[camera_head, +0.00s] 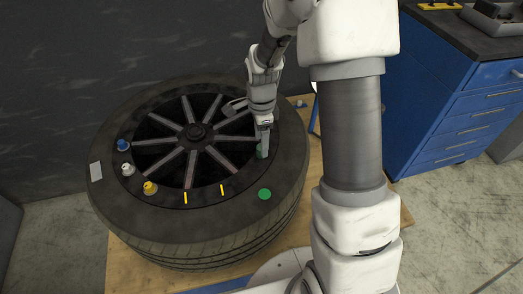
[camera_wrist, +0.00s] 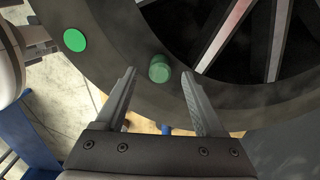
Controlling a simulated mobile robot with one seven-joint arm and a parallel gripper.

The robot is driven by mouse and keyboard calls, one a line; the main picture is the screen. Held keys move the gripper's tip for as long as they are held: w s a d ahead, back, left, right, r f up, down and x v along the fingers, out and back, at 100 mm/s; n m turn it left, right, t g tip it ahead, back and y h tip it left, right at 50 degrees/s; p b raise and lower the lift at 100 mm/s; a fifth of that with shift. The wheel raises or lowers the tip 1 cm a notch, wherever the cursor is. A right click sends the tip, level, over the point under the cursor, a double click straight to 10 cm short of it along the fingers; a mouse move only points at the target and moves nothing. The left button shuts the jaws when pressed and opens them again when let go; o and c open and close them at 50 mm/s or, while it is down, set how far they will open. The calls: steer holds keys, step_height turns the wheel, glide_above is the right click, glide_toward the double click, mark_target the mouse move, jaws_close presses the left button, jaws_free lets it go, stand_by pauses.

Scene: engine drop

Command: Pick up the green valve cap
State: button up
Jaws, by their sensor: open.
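The green valve cap (camera_wrist: 159,69) stands on the tyre's sidewall, a short dark-green cylinder beside the wheel rim. In the wrist view it lies just beyond my gripper (camera_wrist: 158,86), roughly between the lines of the two open fingers and apart from both. In the head view the cap (camera_head: 262,153) is mostly hidden behind my gripper (camera_head: 264,138), which reaches down over the right side of the wheel. A flat bright-green disc (camera_head: 264,194) lies on the tyre nearer the front; it also shows in the wrist view (camera_wrist: 75,40).
The large tyre (camera_head: 215,220) with a spoked wheel lies on a wooden board (camera_head: 120,262). Blue (camera_head: 122,145), white (camera_head: 128,169) and yellow (camera_head: 150,187) caps sit on its left side, with two yellow strips in front. A blue drawer cabinet (camera_head: 450,110) stands right.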

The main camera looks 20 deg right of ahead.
step_height(320, 180, down, 3)
steer(key=shift+r, duration=0.1)
steer(key=shift+c, duration=0.3)
jaws_close()
steer(key=shift+r, duration=0.1)
step_height(320, 180, up, 4)
steer(key=shift+r+p, duration=0.15)
steer(key=shift+p, duration=0.25)
steer(key=s+d+r, duration=0.2)
steer(key=d+r, duration=0.1)
steer(key=d, duration=0.2)
steer(key=s+d+r+p, duration=0.1)
steer(key=s+d+r, duration=0.1)
steer(key=d, duration=0.4)
steer(key=shift+r, duration=0.75)
steer(key=shift+p, duration=0.3)
